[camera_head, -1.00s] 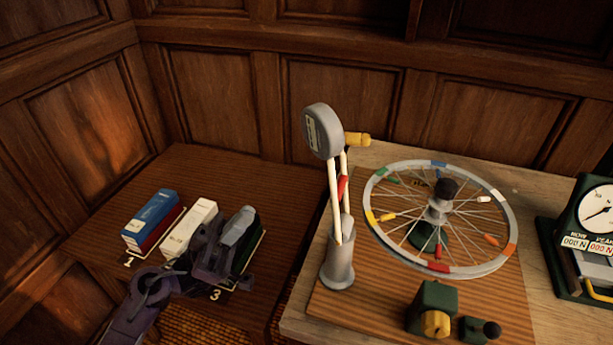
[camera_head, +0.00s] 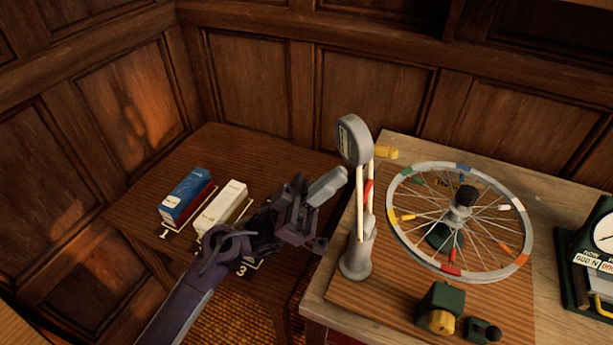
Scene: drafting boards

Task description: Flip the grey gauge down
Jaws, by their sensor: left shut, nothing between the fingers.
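The grey gauge (camera_head: 354,141) is a round grey head, raised on white rods above a grey cylindrical stand (camera_head: 357,257) on the wooden board. A red piece (camera_head: 368,190) sits on the rods. My left gripper (camera_head: 338,178) is shut and empty, its pale grey fingers pointing up and right. In the picture its tips are just left of the rods and below the gauge head; I cannot tell whether they touch. My right gripper is not in view.
A spoked wheel (camera_head: 396,190) with coloured markers stands right of the gauge. Dark green blocks with knobs (camera_head: 439,303) sit in front. A dial device (camera_head: 570,255) is at the right edge. Blue (camera_head: 185,192) and white (camera_head: 221,208) boxes stand on the lower left table.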

